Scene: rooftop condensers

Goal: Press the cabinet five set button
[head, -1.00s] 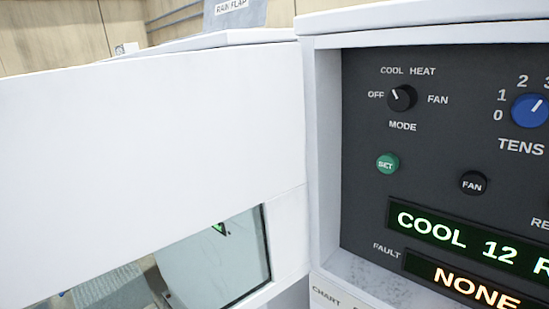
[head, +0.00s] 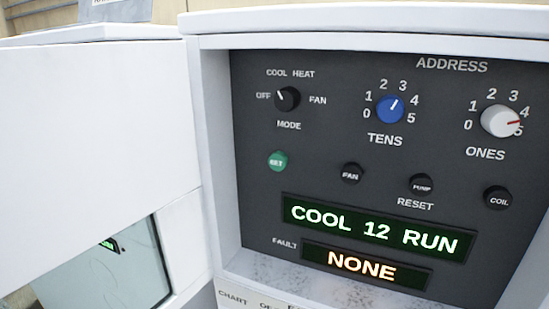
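The green SET button (head: 278,161) sits on the dark control panel (head: 330,150) in the head view, below the black MODE knob (head: 287,99). The panel is recessed in a white cabinet (head: 365,20). No cabinet number is readable in this view. The upper display (head: 376,229) reads COOL 12 RUN. The fault display (head: 365,266) reads NONE. My gripper is not in view, so its distance from the button cannot be told.
A blue TENS knob (head: 390,109) and a white ONES knob (head: 501,121) are on the panel's right. Black FAN (head: 352,173), PUMP (head: 422,184) and COIL (head: 498,197) buttons lie below them. A white door with a window (head: 115,275) stands at left.

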